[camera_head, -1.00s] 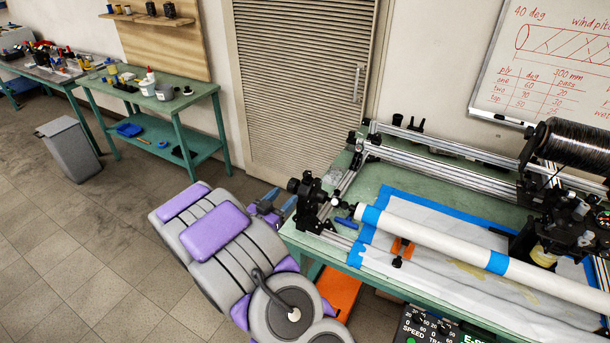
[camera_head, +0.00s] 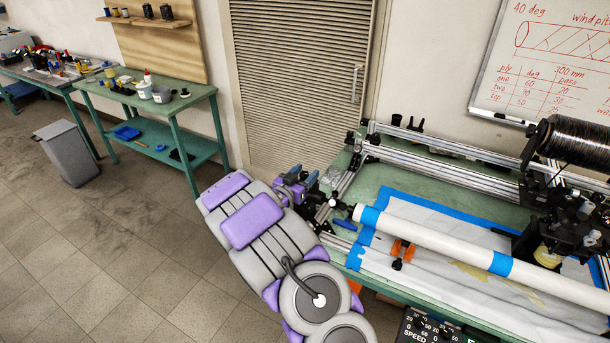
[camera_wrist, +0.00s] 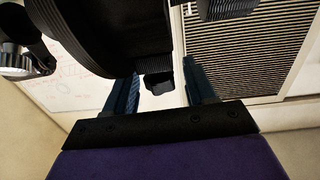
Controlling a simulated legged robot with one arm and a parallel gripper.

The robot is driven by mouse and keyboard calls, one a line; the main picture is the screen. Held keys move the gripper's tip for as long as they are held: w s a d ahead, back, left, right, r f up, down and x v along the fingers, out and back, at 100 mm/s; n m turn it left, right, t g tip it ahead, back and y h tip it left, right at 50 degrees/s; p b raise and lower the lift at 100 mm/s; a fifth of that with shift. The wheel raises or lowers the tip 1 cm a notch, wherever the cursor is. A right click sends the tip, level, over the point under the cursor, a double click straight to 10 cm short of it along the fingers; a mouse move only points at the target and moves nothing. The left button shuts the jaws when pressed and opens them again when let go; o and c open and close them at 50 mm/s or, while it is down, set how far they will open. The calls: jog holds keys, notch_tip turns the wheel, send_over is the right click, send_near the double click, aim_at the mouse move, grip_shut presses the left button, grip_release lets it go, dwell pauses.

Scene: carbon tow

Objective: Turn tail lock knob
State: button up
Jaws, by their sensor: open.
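The black tailstock (camera_head: 321,202) stands at the left end of the winder, where the white tube (camera_head: 430,236) ends. My purple gripper (camera_head: 288,192) is up against its left side in the head view and covers part of it. In the wrist view my gripper (camera_wrist: 161,90) is open, with one blue finger on each side of a small black knob (camera_wrist: 158,83). The knob sits between the fingers, with a gap visible on both sides. A large dark round part (camera_wrist: 100,40) fills the upper left and hides the left fingertip. In the head view the knob is hidden.
The green winder table (camera_head: 400,178) carries metal rails (camera_head: 440,155) and a black fibre spool (camera_head: 575,140). A louvred door (camera_head: 290,80) stands behind. A second green bench (camera_head: 150,98) and a grey bin (camera_head: 68,152) are at left. The floor at lower left is clear.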

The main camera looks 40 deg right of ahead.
jog(key=shift+d, duration=0.2)
jog(key=shift+a+r, duration=0.1)
jog(key=shift+a, duration=0.25)
jog(key=shift+c, duration=0.3)
jog(key=shift+d, duration=0.15)
jog(key=c, duration=0.9)
